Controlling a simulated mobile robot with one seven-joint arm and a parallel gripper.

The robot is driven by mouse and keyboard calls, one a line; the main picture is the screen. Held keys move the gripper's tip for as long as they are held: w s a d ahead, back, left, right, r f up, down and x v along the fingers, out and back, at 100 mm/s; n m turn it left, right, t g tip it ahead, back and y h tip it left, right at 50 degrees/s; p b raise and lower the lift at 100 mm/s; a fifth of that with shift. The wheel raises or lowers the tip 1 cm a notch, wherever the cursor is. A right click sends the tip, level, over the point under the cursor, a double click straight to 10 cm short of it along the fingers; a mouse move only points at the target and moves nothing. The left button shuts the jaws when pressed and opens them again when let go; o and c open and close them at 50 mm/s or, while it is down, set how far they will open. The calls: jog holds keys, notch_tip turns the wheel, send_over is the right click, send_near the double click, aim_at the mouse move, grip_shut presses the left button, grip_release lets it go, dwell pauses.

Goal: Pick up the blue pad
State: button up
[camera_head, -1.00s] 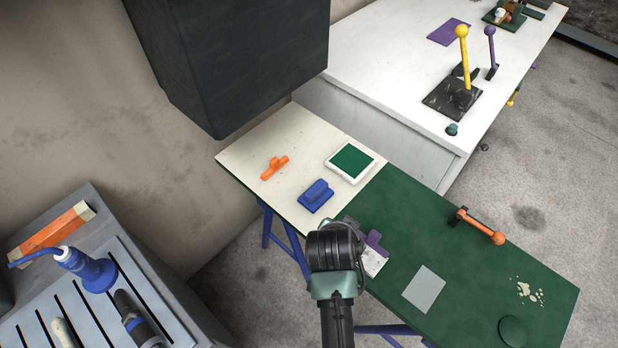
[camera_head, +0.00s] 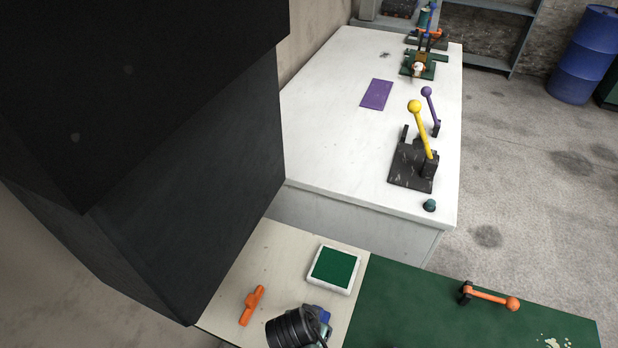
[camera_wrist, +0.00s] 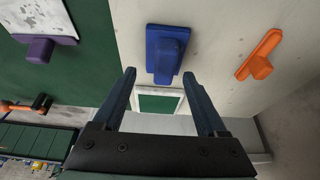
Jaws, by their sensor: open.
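The blue pad (camera_wrist: 166,52), a flat block with a raised grip on top, lies on the white part of the table. In the wrist view it sits ahead of and between the fingertips, apart from them. My gripper (camera_wrist: 164,76) is open and empty, with a finger on each side of the picture's middle. In the head view only part of the blue pad (camera_head: 323,314) shows, as my black wrist covers most of it. The fingers are hidden there.
An orange handled piece (camera_head: 252,305) and a white tray with a green face (camera_head: 353,269) lie close to the pad. A purple-handled piece (camera_wrist: 39,49) lies on the green side. A large dark box (camera_head: 190,150) overhangs the table at left. A lever stand (camera_head: 413,165) stands on the white bench.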

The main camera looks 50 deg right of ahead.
jog(key=shift+w+x, duration=0.2)
jog(key=shift+x, duration=1.15)
jog(key=shift+w+x, duration=0.2)
jog(key=shift+x, duration=1.15)
jog(key=shift+c, duration=0.3)
grip_shut()
